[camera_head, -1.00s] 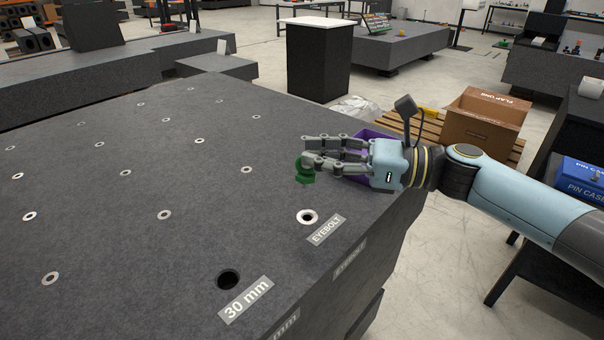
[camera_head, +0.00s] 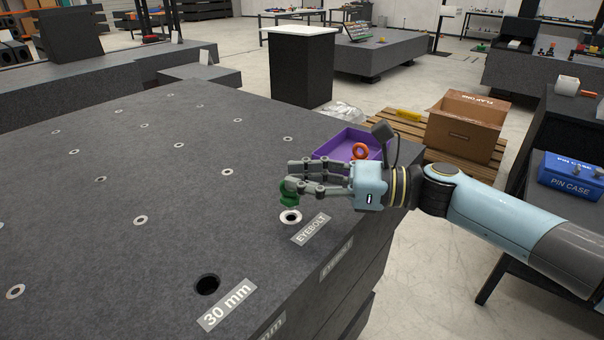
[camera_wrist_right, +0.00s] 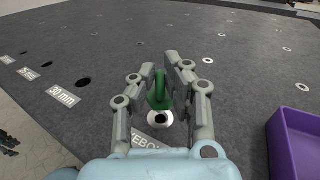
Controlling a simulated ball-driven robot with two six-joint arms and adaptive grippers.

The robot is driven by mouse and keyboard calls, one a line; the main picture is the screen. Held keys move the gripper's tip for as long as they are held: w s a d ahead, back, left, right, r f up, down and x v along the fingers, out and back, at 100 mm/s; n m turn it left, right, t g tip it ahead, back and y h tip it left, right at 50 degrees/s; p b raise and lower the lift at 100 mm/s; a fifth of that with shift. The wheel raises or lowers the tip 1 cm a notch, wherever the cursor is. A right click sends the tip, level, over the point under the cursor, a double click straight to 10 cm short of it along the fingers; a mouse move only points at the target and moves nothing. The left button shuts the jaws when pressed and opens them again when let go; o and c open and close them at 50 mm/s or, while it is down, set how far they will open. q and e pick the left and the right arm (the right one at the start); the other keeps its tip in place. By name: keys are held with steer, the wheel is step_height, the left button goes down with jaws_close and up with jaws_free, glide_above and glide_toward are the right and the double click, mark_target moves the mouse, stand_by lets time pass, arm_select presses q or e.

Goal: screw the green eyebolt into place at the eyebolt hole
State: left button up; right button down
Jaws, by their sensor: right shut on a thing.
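The green eyebolt (camera_head: 288,192) is held at the fingertips of my right gripper (camera_head: 292,183), just above the eyebolt hole. In the right wrist view the green eyebolt (camera_wrist_right: 160,92) shows its ring upright between the two fingers of my right gripper (camera_wrist_right: 166,88). The eyebolt hole (camera_head: 291,217) is a dark opening with a pale metal rim, beside the EYEBOLT label (camera_head: 311,229). In the wrist view the hole (camera_wrist_right: 160,118) lies directly beneath the eyebolt in the picture. I cannot tell whether the shank touches the hole. My left gripper is not in view.
A purple tray (camera_head: 330,150) with an orange ring (camera_head: 360,151) sits behind my right gripper. A larger dark hole (camera_head: 207,284) lies by the 30 mm label (camera_head: 227,305). The granite top is otherwise clear, with several small rimmed holes.

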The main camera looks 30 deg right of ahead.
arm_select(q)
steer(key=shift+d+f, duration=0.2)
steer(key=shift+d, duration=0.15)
arm_select(e)
steer(key=shift+f, duration=0.2)
arm_select(q)
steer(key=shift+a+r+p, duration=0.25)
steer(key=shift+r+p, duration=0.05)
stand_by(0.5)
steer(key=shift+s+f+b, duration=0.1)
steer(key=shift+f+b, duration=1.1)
steer(key=shift+b, duration=0.05)
arm_select(e)
steer(key=shift+f, duration=1.6)
steer(key=c, duration=1.3)
jaws_free()
steer(key=shift+p+v, duration=0.45)
steer(key=shift+v, duration=2.05)
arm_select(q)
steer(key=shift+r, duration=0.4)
